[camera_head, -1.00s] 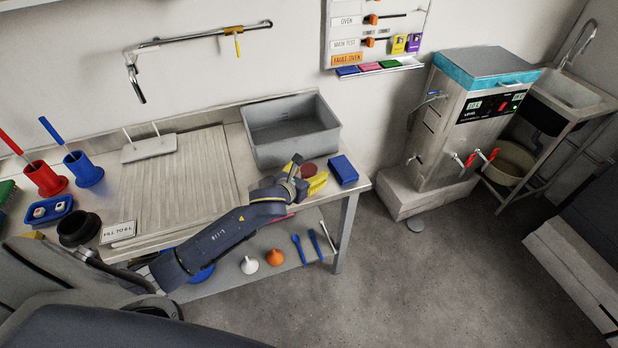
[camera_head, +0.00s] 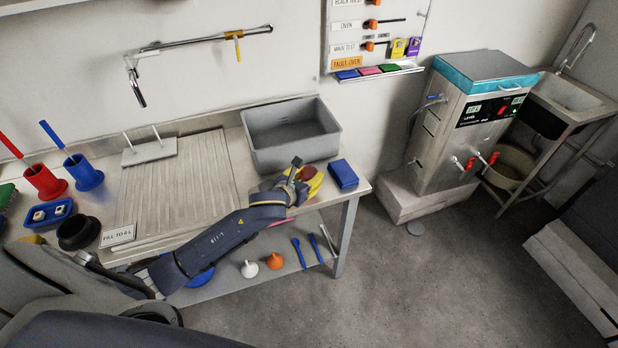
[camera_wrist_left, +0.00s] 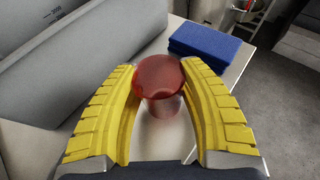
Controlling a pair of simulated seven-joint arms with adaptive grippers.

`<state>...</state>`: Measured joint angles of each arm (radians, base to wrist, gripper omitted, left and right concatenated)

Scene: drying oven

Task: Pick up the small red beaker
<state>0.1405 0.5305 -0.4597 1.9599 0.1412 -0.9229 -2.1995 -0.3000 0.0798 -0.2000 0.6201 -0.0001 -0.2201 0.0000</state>
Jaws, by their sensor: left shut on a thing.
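The small red beaker (camera_head: 307,173) is at the right end of the steel bench, in front of the grey basin. In the left wrist view the translucent red beaker (camera_wrist_left: 161,84) is between the two yellow fingers, which touch its sides near the tips. My left gripper (camera_head: 311,181) is shut on it; in the wrist view the gripper (camera_wrist_left: 160,82) shows both fingers. The fingers and wrist partly hide the beaker in the head view. I cannot tell whether its base touches the bench. My right gripper is not in view.
A grey basin (camera_head: 270,160) stands just behind the beaker. A blue block (camera_head: 343,174) lies close to its right, near the bench edge. Red (camera_head: 45,182) and blue (camera_head: 84,172) holders stand far left. A steel oven-like unit (camera_head: 457,140) stands right of the bench.

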